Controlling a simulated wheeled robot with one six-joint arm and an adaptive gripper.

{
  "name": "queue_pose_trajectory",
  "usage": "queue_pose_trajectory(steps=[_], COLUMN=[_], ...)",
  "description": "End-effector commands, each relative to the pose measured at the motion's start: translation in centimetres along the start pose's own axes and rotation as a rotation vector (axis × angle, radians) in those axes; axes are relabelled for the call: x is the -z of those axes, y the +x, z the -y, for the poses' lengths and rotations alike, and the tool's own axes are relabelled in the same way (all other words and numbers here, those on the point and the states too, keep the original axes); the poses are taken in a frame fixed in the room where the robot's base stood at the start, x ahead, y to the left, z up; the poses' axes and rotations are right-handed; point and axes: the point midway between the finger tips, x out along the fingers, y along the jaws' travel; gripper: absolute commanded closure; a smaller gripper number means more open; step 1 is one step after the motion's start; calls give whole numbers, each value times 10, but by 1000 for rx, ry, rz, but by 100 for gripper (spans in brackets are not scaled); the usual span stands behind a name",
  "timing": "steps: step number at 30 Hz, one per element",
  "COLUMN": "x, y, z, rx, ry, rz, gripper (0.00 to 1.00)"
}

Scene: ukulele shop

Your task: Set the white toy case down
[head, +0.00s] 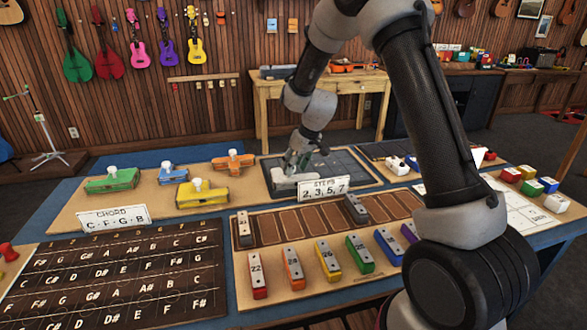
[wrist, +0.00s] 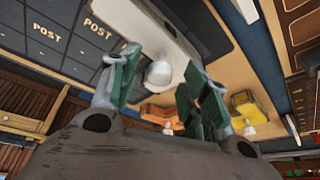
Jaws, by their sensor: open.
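The white toy case (head: 288,181) lies at the left front part of the dark gridded tray (head: 345,168) in the head view. In the wrist view the case (wrist: 140,22) shows as a long white body with a rounded white knob (wrist: 158,74), beside tray cells marked POST. My gripper (head: 297,164) is at the case, partly hiding it. In the wrist view my gripper (wrist: 160,88) is open, its green-padded fingers on either side of the knob with gaps. The case appears to rest on the tray.
Green (head: 112,180), blue (head: 170,174), yellow (head: 202,194) and orange (head: 233,163) cases stand left of the tray. A sign (head: 325,189) reading 2, 3, 5, 7 stands at its front edge. Several numbered coloured bars (head: 292,268) lie in front. Much of the tray is bare.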

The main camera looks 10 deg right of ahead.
Motion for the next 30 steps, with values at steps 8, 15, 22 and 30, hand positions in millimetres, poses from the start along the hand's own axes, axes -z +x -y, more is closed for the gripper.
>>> queue_pose_trajectory(steps=[8, 15, 22, 30], x=[0, 0, -2, -59], y=[-64, -98, -108, -219], z=[0, 0, 0, 12], rx=[-1, 0, -1, -41], ry=[1, 1, 4, 96], rz=[-3, -1, -1, -8], gripper=[54, 54, 54, 54])
